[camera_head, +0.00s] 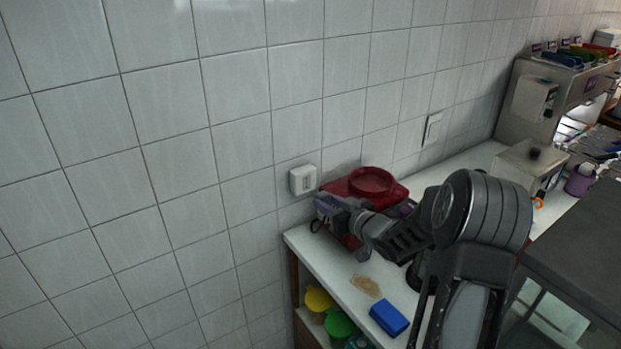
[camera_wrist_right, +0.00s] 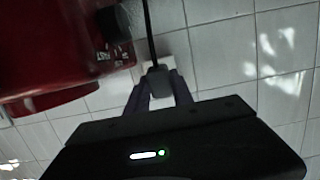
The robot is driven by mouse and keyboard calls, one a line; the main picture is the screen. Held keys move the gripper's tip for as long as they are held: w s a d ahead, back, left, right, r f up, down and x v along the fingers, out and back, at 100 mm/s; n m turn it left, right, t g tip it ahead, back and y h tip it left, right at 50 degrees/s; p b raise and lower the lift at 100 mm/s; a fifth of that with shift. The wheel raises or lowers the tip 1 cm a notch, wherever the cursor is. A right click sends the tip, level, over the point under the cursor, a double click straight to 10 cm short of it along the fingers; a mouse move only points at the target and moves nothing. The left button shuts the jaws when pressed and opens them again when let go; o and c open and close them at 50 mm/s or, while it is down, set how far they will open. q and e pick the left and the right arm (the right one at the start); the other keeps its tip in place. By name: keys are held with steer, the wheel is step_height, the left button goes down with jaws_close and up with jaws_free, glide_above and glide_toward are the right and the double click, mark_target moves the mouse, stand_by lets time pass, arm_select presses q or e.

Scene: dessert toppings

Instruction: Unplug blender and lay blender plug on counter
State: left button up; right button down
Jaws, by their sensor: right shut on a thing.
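The red blender base (camera_head: 340,190) stands on the white counter by the tiled wall; its red body and dial also fill the upper left of the right wrist view (camera_wrist_right: 50,50). A white wall outlet (camera_head: 303,180) is just left of it, and its front looks bare in the head view. My right gripper (camera_head: 320,208) is just below and right of the outlet, beside the blender. In the right wrist view its fingers are shut on the dark plug (camera_wrist_right: 158,82), with the black cord (camera_wrist_right: 149,30) running up. The outlet shows partly behind the plug. My left gripper is not in view.
A blue sponge (camera_head: 389,318) and a tan patch (camera_head: 365,286) lie on the white counter (camera_head: 335,270). Yellow and green items sit on a shelf below. A metal dispenser (camera_head: 530,165) stands further right. My right arm covers part of the counter.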

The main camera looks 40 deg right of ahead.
steer(key=shift+s+a+r+g+p, duration=0.1)
steer(key=shift+s+r+g+p, duration=0.2)
steer(key=shift+g+p, duration=0.85)
steer(key=shift+s+a+f+g, duration=0.15)
steer(key=shift+s+g, duration=0.2)
steer(key=shift+g, duration=0.25)
steer(key=shift+s+a+f+g, duration=0.15)
steer(key=shift+s+g, duration=0.15)
steer(key=shift+g, duration=0.25)
steer(key=shift+s, duration=0.1)
steer(key=s+a, duration=0.2)
steer(key=s, duration=0.1)
steer(key=shift+s+a+b, duration=0.1)
steer(key=shift+a+b, duration=0.15)
steer(key=shift+b, duration=0.1)
